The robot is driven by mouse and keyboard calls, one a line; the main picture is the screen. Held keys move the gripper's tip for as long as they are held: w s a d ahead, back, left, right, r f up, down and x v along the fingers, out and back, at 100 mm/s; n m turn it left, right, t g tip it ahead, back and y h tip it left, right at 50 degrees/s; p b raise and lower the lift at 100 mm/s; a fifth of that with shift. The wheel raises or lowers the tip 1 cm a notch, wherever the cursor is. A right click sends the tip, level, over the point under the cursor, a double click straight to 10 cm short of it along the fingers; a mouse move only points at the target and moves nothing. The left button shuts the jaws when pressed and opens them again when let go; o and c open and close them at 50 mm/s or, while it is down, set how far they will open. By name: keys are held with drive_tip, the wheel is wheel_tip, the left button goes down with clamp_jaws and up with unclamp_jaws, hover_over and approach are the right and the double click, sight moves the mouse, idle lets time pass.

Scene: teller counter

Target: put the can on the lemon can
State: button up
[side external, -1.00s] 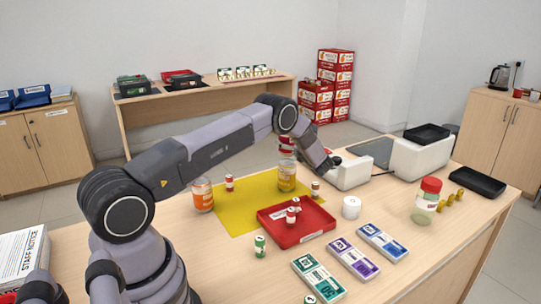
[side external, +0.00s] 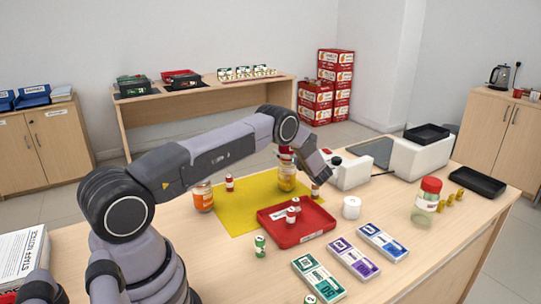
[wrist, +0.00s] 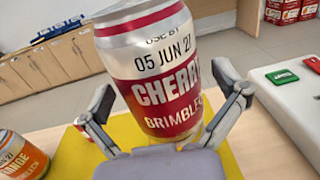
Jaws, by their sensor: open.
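The cherry can (wrist: 155,75), red and silver, fills the middle of the wrist view, slightly tilted in the picture. In the side view the cherry can (side external: 286,151) is directly above the lemon can (side external: 287,181), a yellow can on the yellow mat, and appears to rest on its top. My gripper (wrist: 165,90) is open, with one finger on each side of the cherry can and gaps visible. In the side view my arm partly covers the cherry can. The lemon can is mostly hidden in the wrist view.
Small red-and-white rolls stand nearby. A red tray (side external: 282,235) with small rolls is in front. A white machine (side external: 350,174) stands close at right, with a lidded jar (side external: 429,192) farther right.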

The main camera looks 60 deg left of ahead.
drive_tip(key=shift+r, duration=0.1)
drive_tip(key=d, duration=1.1)
drive_tip(key=s+d+r+n+g+h, duration=0.1)
drive_tip(key=s+d+r+n+h, duration=0.15)
drive_tip(key=s+r, duration=0.35)
drive_tip(key=s+d+r+n+g+h, duration=0.1)
drive_tip(key=s+d+r+n+h, duration=0.2)
drive_tip(key=r, duration=0.6)
drive_tip(key=s+d+r+n+g+h, duration=0.1)
drive_tip(key=s+r+n+h, duration=0.2)
drive_tip(key=s+r+n, duration=0.3)
drive_tip(key=s+d+r+n+t+h, duration=0.1)
drive_tip(key=s+d+n+t+h, duration=0.1)
drive_tip(key=s+d, duration=0.3)
drive_tip(key=s+d+r+n+t+h, duration=0.2)
drive_tip(key=s+d+n+t+h, duration=0.1)
drive_tip(key=s, duration=0.8)
drive_tip(key=s+d+r+n+t+h, duration=0.2)
drive_tip(key=s+d+h, duration=0.2)
drive_tip(key=s+d, duration=0.3)
drive_tip(key=shift+s+d+r, duration=0.25)
drive_tip(key=shift+s+d, duration=0.15)
drive_tip(key=shift+s, duration=0.4)
